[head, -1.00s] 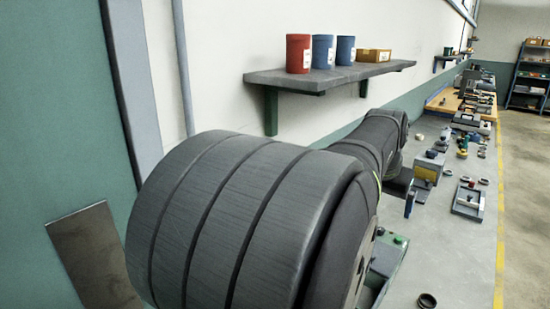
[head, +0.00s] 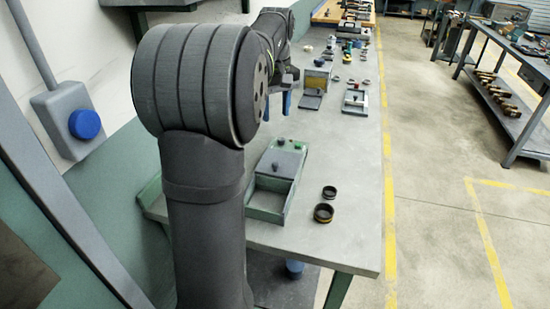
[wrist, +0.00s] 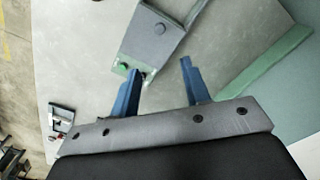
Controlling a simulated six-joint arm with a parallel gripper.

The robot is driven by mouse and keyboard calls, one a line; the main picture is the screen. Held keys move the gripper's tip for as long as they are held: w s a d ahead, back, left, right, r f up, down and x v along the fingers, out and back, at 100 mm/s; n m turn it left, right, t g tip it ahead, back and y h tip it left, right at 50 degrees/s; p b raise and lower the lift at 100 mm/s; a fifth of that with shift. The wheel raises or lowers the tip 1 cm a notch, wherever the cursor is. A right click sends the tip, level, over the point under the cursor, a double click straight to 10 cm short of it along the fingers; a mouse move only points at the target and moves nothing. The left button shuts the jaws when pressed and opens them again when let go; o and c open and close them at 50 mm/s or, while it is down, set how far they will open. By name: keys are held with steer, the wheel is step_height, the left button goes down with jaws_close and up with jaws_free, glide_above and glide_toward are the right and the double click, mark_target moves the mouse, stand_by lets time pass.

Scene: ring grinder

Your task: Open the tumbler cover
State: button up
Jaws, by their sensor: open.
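A green-edged box (head: 266,203), seemingly the tumbler, sits near the table's front end in the head view. My gripper (head: 277,106) has blue fingers, spread apart and empty.
Two dark rings (head: 323,212) (head: 329,193) lie right of the box. A wall box with a blue button (head: 84,124) is at left. The table's right strip is mostly clear.

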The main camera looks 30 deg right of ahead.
mark_target(276, 164)
step_height(276, 164, down, 17)
steer(key=shift+r, duration=0.15)
stand_by(0.4)
jaws_close()
